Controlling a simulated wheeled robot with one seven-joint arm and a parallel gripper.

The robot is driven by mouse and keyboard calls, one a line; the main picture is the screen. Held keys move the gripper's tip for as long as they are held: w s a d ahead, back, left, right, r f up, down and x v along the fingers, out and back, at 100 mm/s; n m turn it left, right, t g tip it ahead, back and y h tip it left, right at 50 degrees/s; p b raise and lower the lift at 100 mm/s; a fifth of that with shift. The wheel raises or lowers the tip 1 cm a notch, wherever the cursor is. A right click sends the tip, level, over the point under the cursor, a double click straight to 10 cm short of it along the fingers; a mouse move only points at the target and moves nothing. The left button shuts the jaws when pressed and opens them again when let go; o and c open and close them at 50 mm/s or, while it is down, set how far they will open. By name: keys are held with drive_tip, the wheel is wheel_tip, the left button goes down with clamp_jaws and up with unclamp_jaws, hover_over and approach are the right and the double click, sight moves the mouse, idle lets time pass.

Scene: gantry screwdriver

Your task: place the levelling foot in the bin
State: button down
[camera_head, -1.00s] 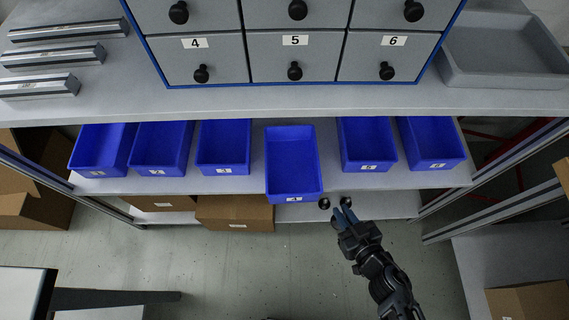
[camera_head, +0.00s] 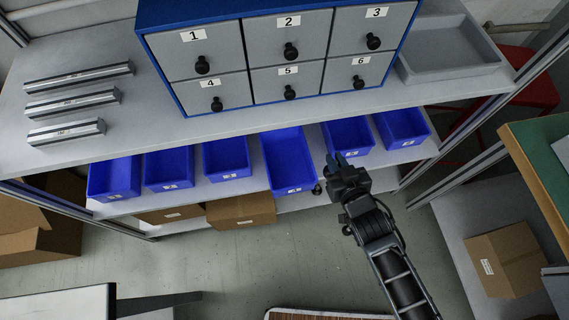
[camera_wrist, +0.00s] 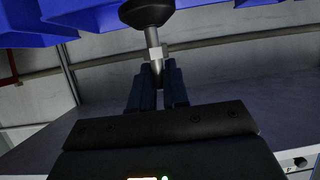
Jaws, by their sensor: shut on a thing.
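The levelling foot has a black rounded base (camera_wrist: 147,12) and a metal stem (camera_wrist: 154,45), seen in the wrist view. My gripper (camera_wrist: 158,85) is shut on the stem, with the base beyond the fingertips. In the head view my gripper (camera_head: 338,162) is in front of the blue bins, just right of the pulled-out bin (camera_head: 290,178). That bin stands further forward than its neighbours and looks empty. Blue bin undersides or walls (camera_wrist: 90,16) fill the top of the wrist view.
Other blue bins (camera_head: 226,160) line the shelf under a grey worktop (camera_head: 180,130). A drawer cabinet (camera_head: 290,55), metal profiles (camera_head: 72,104) and a grey tray (camera_head: 450,65) stand on top. A small dark round thing (camera_head: 317,188) shows by the pulled-out bin's front corner. Cardboard boxes (camera_head: 505,258) stand around.

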drive_tip(key=shift+w+a+f+b, duration=0.25)
drive_tip(key=shift+a+f+b, duration=1.55)
drive_tip(key=shift+a+b, duration=0.15)
drive_tip(key=shift+w+a+f+b, duration=0.25)
drive_tip(key=shift+a+f+b, duration=1.6)
drive_tip(key=shift+a+b, duration=0.1)
drive_tip(key=shift+w+a+f+b, duration=0.25)
drive_tip(key=shift+a+f+b, duration=1.6)
drive_tip(key=shift+b, duration=0.1)
drive_tip(key=c, duration=1.1)
unclamp_jaws()
drive_tip(key=shift+f, duration=0.1)
drive_tip(key=shift+r, duration=0.25)
drive_tip(key=v, duration=1.2)
drive_tip(key=shift+p, duration=0.4)
